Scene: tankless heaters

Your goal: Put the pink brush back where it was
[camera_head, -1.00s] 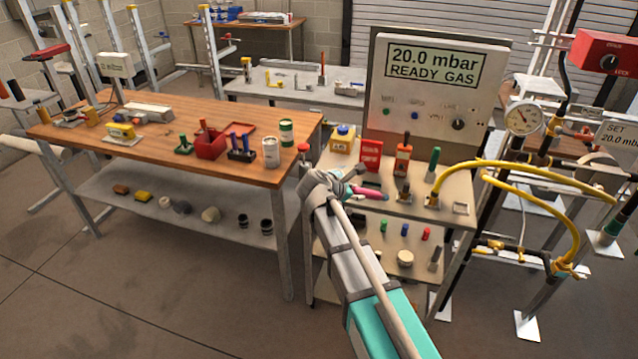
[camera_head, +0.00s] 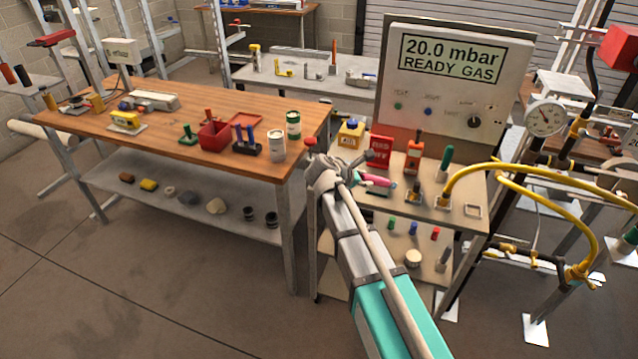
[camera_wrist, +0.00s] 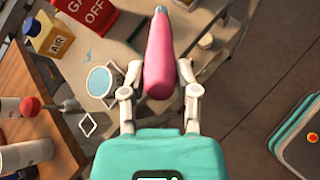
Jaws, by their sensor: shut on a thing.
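The pink brush (camera_wrist: 159,58) is between the two fingers of my gripper (camera_wrist: 159,85) in the wrist view. My gripper is shut on its thick pink body, and a small teal end points away from the wrist. In the head view the pink brush (camera_head: 378,180) shows at the end of my arm, over the left part of the small beige cart top (camera_head: 455,215). My fingers are partly hidden there by my wrist. I cannot tell from these views which spot the brush came from.
On the cart stand a yellow AIR bottle (camera_head: 350,134), a red gas-off sign (camera_head: 380,151), an orange tool (camera_head: 414,155) and a green-handled tool (camera_head: 444,163). A round white-rimmed cup (camera_wrist: 101,82) is left of the brush. The wooden bench (camera_head: 160,146) is to the left.

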